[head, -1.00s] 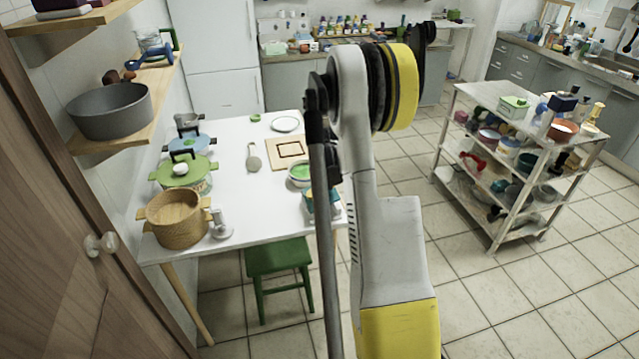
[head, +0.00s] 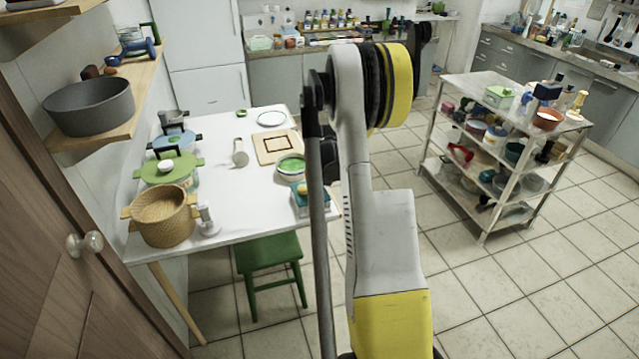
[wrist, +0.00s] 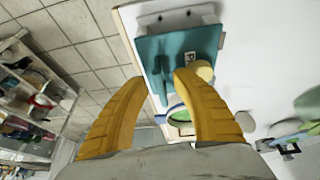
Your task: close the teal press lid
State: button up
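The teal press (head: 303,194) sits at the front right corner of the white table, partly hidden behind my arm in the head view. In the wrist view its teal lid (wrist: 180,48) shows up close with a pale part behind it along the upper edge. I cannot tell clearly how far the lid is raised. My gripper (wrist: 160,80) is open and empty, its two yellow fingers spread just short of the teal part, with the right fingertip seeming to overlap its lower edge. Contact cannot be told. The head view does not show my gripper.
On the white table (head: 215,165), a green bowl (head: 291,167) stands behind the press, beside a wooden board (head: 262,148). Several pots and a woven basket (head: 165,216) line the left side. A green stool (head: 268,266) stands in front. A shelf cart (head: 480,190) is at right.

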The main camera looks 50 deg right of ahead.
jog(key=v, duration=1.2)
dwell(0.3)
